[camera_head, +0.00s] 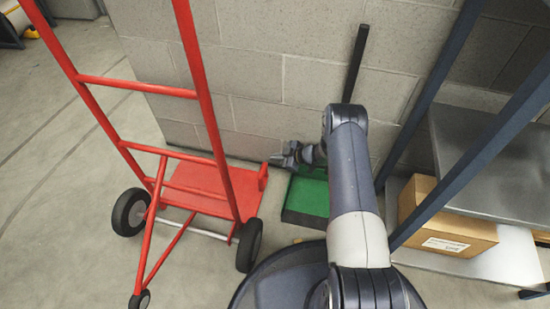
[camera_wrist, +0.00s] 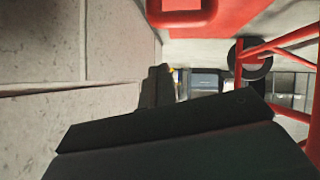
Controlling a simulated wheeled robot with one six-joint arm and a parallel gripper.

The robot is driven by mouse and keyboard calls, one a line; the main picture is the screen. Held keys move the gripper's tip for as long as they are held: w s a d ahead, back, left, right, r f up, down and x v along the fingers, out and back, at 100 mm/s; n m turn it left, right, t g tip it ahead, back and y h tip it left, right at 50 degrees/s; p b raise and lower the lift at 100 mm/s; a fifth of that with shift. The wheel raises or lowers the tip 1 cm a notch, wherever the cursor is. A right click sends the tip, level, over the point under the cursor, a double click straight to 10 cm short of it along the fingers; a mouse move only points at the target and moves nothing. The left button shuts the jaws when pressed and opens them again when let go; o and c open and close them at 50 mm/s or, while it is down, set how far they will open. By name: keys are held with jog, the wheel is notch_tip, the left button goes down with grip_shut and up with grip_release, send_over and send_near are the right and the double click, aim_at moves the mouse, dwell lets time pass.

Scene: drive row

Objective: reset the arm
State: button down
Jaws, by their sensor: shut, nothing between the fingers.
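My arm reaches forward from the bottom of the head view, bends at its elbow and points left near the block wall. My gripper (camera_head: 277,159) is shut and empty. It is above the gap between a red hand truck (camera_head: 211,120) and a green-topped dark base (camera_head: 307,198), just right of the hand truck's red toe plate. In the wrist view my gripper shows as a large dark shape across the lower part, and its fingertips are hard to make out.
A grey block wall (camera_head: 265,75) stands close behind my gripper, and fills the wrist view's left side (camera_wrist: 55,75). A dark pole (camera_head: 356,62) leans there. At right, a blue-framed metal shelf (camera_head: 490,165) holds a cardboard box (camera_head: 440,225). Open floor lies at far left.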

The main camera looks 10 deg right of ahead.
jog(key=w+p+v, duration=0.1)
jog(key=p+v, duration=0.1)
jog(key=v, duration=0.5)
jog(key=shift+s+d+r, duration=0.15)
jog(key=shift+d+r, duration=0.15)
